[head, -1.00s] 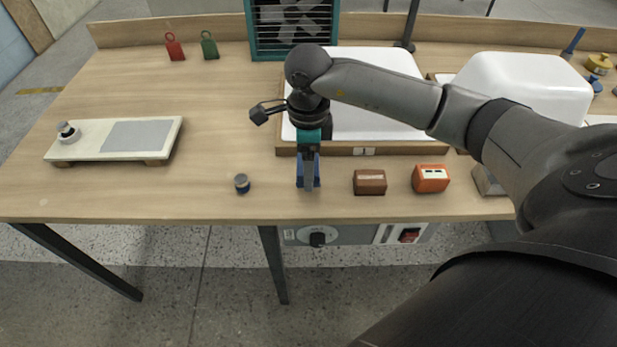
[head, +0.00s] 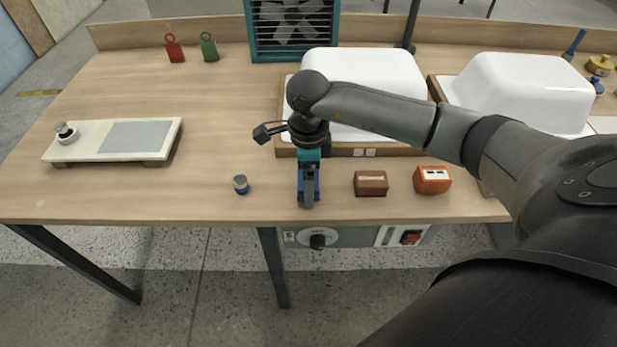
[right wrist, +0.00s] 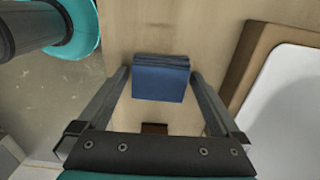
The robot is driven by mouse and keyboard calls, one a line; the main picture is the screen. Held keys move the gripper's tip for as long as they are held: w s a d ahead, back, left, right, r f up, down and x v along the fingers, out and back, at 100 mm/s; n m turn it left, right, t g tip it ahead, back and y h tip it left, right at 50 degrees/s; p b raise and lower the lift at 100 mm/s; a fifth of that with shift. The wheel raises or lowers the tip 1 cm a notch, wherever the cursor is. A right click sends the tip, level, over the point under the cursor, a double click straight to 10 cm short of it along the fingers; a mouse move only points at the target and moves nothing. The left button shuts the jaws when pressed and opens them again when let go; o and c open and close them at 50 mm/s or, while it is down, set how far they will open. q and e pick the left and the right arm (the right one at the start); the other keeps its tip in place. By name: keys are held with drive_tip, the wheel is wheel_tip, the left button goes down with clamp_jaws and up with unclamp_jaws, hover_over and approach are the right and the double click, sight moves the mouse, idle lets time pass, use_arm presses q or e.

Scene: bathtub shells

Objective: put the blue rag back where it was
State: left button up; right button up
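The blue rag (right wrist: 160,82) is a folded, layered block between the two fingers of my right gripper (right wrist: 159,73) in the right wrist view. Its sides lie close against both fingertips. In the head view my right gripper (head: 308,200) points down over the front part of the bench, and blue from the rag (head: 316,186) shows beside the fingers. I cannot tell for sure how high the rag is above the wood. My left gripper is not in view.
A small dark jar (head: 241,185) stands left of the gripper. A brown box (head: 371,183) and an orange box (head: 432,179) stand right. White tub shells (head: 365,75) (head: 525,88) sit behind. The bench (head: 150,195) is clear at front left. A pale board (head: 100,155) lies farther left.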

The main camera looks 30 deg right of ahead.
drive_tip(key=shift+r, duration=0.1)
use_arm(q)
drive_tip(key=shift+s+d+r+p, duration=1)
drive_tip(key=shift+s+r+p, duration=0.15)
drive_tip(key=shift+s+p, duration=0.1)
use_arm(e)
wheel_tip(320, 180, up, 12)
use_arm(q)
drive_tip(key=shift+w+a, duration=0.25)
